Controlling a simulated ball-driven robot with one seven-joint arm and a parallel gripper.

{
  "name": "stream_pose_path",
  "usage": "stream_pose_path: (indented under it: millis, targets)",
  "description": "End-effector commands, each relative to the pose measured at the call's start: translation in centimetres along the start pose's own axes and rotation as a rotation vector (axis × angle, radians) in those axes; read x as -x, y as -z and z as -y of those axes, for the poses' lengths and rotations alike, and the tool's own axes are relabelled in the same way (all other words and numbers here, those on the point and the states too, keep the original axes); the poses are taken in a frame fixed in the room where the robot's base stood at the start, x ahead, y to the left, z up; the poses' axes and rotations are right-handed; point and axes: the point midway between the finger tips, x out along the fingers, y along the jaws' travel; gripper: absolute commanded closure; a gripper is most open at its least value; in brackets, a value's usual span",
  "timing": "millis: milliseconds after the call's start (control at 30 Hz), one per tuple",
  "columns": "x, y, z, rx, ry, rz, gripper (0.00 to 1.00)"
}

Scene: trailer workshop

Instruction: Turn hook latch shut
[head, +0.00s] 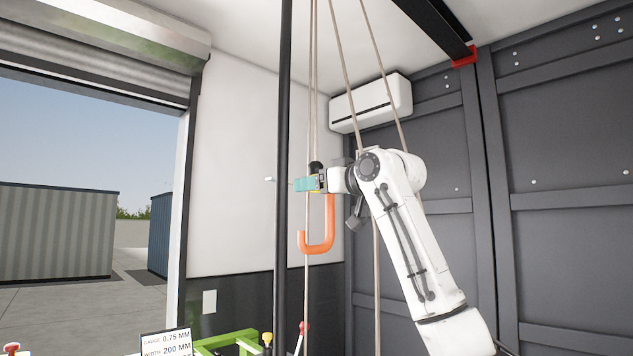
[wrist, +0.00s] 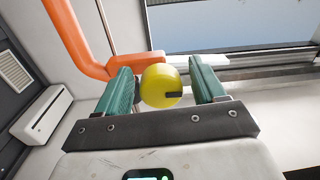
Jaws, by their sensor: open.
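An orange hook (head: 329,238) with a J shape hangs below my gripper (head: 300,184) in the head view. In the wrist view the orange bar (wrist: 72,42) runs from the top left and bends behind the left finger. A yellow ball knob (wrist: 162,87) with a dark slot sits between the teal fingers of my gripper in the wrist view. The fingers stand apart on either side of it, with narrow gaps showing. How the knob joins the orange hook is hidden. A catch for the hook cannot be made out.
Ropes (head: 344,75) hang close around my arm, and a dark vertical post (head: 282,150) stands left of my gripper. A white wall unit (head: 372,103) is behind. A green frame (head: 228,341) and a sign (head: 166,343) are low at the left. An open doorway lies far left.

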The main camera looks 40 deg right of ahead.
Motion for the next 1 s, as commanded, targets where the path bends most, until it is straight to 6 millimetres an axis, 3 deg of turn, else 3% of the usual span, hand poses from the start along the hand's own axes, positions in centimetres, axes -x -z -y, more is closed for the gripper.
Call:
stream_pose_path:
  millis: [233,900,1000]
  targets:
    - [-0.03,-0.03,0.01,0.000,0.000,0.000,0.33]
    - [0.01,0.01,-0.01,0.000,0.000,-0.001,0.97]
    - [0.02,0.02,-0.01,0.000,0.000,-0.001,1.00]
